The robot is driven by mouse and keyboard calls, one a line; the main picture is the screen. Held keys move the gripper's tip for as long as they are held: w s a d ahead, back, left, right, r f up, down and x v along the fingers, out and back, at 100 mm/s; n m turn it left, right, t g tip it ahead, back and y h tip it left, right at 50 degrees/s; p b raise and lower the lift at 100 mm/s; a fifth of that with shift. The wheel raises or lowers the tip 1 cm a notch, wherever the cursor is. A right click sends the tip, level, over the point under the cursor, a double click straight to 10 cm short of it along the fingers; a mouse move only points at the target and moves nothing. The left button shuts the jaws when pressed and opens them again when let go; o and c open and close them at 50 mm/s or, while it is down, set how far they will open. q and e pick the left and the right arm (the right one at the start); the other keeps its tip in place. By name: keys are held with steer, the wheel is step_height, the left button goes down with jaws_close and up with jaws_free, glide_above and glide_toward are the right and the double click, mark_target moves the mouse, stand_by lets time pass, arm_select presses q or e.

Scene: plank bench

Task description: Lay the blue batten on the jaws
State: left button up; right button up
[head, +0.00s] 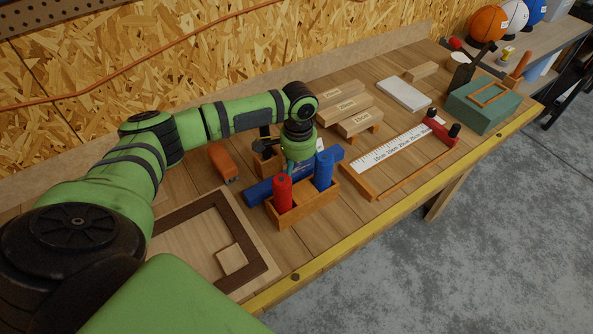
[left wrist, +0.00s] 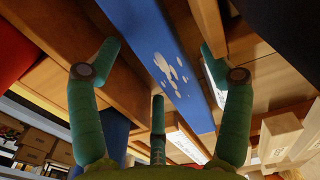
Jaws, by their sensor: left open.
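The blue batten (head: 260,189) lies slantwise on the bench, just behind a wooden box that partly hides it. My left gripper (head: 298,163) is low over the batten's middle, fingers pointing down. In the left wrist view the batten (left wrist: 172,55), with pale marks on its face, runs between the spread green fingers (left wrist: 160,75). The gripper is open, and no finger visibly clamps the batten. A wooden piece (head: 266,160) stands behind the batten, mostly hidden by the gripper. I cannot tell for sure which parts are the jaws. My right gripper is out of view.
The wooden box (head: 309,212) holds a red cylinder (head: 282,193) and a blue cylinder (head: 324,170) close to the gripper. A ruler board (head: 385,155) lies to the right, labelled wooden blocks (head: 345,105) behind. A framed board (head: 235,262) lies at front left.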

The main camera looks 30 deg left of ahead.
arm_select(q)
steer(key=c, duration=1.6)
